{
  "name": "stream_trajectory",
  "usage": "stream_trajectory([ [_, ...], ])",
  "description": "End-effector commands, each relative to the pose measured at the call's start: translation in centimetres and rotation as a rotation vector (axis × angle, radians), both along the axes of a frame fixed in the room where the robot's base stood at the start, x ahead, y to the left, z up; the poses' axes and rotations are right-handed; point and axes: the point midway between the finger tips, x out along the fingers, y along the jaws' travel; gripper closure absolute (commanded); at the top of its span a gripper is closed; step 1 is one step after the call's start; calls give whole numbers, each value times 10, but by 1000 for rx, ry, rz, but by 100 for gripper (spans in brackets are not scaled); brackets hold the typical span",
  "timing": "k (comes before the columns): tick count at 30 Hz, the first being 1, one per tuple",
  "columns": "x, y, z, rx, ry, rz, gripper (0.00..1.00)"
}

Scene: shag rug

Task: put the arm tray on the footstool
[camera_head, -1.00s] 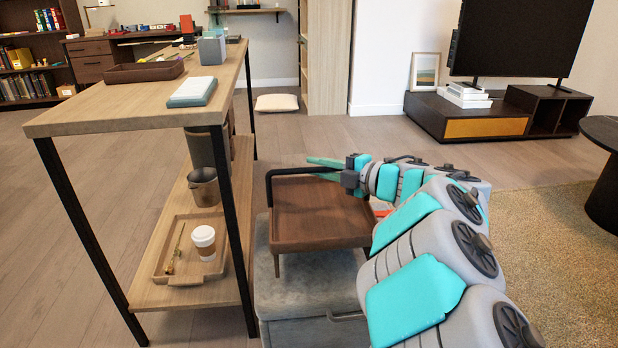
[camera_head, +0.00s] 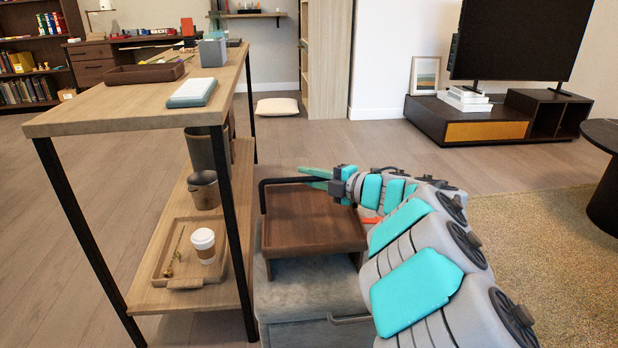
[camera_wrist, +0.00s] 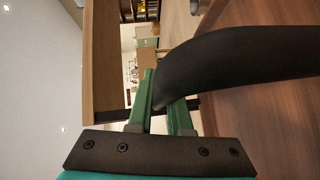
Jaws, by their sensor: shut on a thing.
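The arm tray (camera_head: 312,222) is a dark brown wooden tray with a black bar handle along its far edge. It is over the grey footstool (camera_head: 300,290), and its near leg panel shows above the cushion. I cannot tell whether it touches the cushion. My gripper (camera_head: 316,176) is at the far side of the tray, shut on the black handle. In the wrist view my green fingers (camera_wrist: 163,108) close around the black handle (camera_wrist: 230,65), with the brown tray surface (camera_wrist: 285,120) to the right. The far side of the footstool is hidden by the tray.
A console table (camera_head: 140,104) stands close on the left, its lower shelf holding a wooden tray (camera_head: 160,272) with a paper cup (camera_head: 202,244). A low TV stand (camera_head: 480,122) and a dark round table (camera_head: 605,190) are farther right. Floor beyond the footstool is clear.

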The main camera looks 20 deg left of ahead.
Motion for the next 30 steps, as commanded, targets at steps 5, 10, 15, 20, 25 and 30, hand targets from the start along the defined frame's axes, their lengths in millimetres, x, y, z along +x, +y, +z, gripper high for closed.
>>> stream_trajectory([
  [5, 0, 0, -1, 3, -1, 0, 100],
  [10, 0, 0, -2, 0, 0, 0, 65],
  [15, 0, 0, -2, 0, 0, 0, 53],
  [20, 0, 0, -2, 0, 0, 0, 53],
  [25, -1, -8, 2, -1, 0, -2, 53],
  [30, -7, -38, 6, -2, 1, -6, 53],
])
